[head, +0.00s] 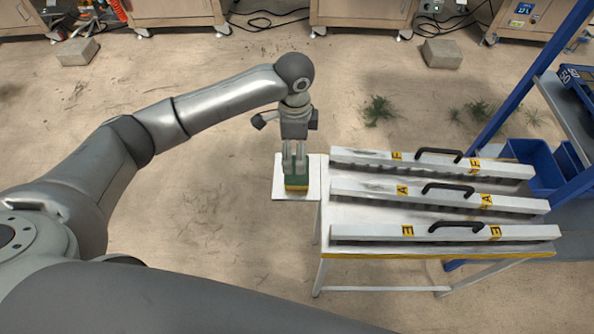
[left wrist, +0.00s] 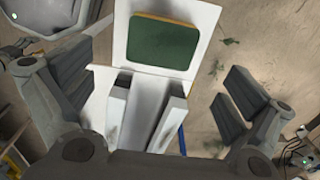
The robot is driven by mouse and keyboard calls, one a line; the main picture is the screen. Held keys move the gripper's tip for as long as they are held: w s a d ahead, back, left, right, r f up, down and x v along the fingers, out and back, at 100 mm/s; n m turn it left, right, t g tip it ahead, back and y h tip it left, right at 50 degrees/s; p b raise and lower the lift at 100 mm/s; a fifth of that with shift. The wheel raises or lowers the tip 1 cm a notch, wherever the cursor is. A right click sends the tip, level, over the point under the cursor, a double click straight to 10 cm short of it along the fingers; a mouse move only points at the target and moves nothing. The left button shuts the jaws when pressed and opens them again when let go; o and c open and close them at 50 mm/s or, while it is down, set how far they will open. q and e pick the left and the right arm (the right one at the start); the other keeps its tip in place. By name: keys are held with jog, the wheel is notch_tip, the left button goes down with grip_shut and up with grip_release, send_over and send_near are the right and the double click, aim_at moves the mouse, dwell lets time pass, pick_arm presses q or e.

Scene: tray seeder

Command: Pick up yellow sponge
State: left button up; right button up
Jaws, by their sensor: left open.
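The yellow sponge (head: 297,184) has a green top and a yellow lower part. It lies on a small white side plate (head: 280,187) at the left end of the table. In the left wrist view the sponge (left wrist: 163,42) shows its green face with a thin yellow edge. My left gripper (head: 294,163) points down above the sponge, its fingers partly covering it in the head view. In the left wrist view my left gripper (left wrist: 155,92) is open, its fingers wide apart, with nothing between them touching the sponge. My right gripper is not in view.
A white table (head: 345,215) holds several long white bars with black handles and yellow letter labels, such as the nearest bar (head: 380,233). A blue bin (head: 535,160) and blue frame stand at the right. Bare floor lies left of the plate.

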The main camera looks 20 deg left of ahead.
pick_arm(q)
jog(key=f, duration=0.9)
jog(key=shift+w+d+f, duration=0.15)
jog(key=shift+w+f, duration=0.05)
jog(key=shift+f, duration=0.1)
jog(key=c, duration=0.5)
